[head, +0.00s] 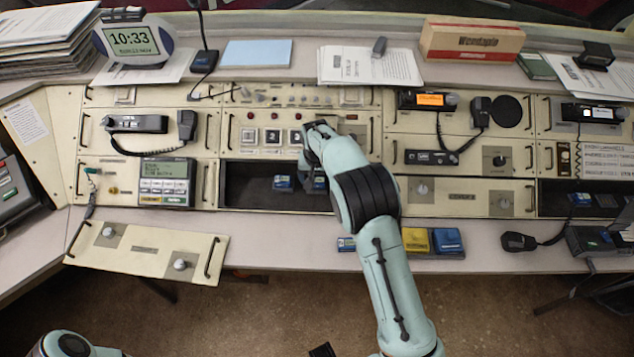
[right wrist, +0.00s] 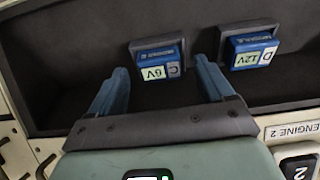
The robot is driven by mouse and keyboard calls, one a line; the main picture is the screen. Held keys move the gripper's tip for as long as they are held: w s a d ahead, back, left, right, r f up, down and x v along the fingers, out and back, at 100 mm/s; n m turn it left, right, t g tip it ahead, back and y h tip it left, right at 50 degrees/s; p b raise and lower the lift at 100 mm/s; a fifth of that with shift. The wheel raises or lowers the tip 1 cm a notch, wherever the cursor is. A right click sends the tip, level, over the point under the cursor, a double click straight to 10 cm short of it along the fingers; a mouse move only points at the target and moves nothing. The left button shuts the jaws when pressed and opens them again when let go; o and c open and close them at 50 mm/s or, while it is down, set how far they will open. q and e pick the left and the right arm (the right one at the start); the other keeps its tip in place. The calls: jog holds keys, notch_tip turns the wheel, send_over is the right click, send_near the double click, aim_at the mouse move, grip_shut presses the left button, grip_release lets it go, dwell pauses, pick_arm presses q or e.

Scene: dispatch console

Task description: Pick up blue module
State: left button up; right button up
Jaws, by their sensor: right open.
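My right gripper (right wrist: 160,78) is open in the right wrist view, its two blue fingers apart and empty. A blue module (right wrist: 157,62) labelled C, 6V stands in a dark frame just beyond the gap between the fingertips. A second blue module (right wrist: 252,50) labelled D, 12V stands to its right, outside the fingers. In the head view my right gripper (head: 313,166) reaches down over the dark bay, its fingers mostly hidden by my wrist. Module D (head: 283,182) shows left of it; module C (head: 319,183) is partly covered. My left gripper is out of view.
On the desk's front ledge lie a yellow module (head: 415,240), a blue module (head: 447,242) and another blue one (head: 346,244) partly behind my arm. A loose panel (head: 146,252) with knobs lies at left. The bay's left part (head: 243,186) is empty.

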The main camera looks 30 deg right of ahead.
jog(key=shift+w+d+f, duration=0.1)
jog(key=shift+f, duration=0.45)
jog(key=c, duration=1.2)
jog(key=shift+r, duration=0.15)
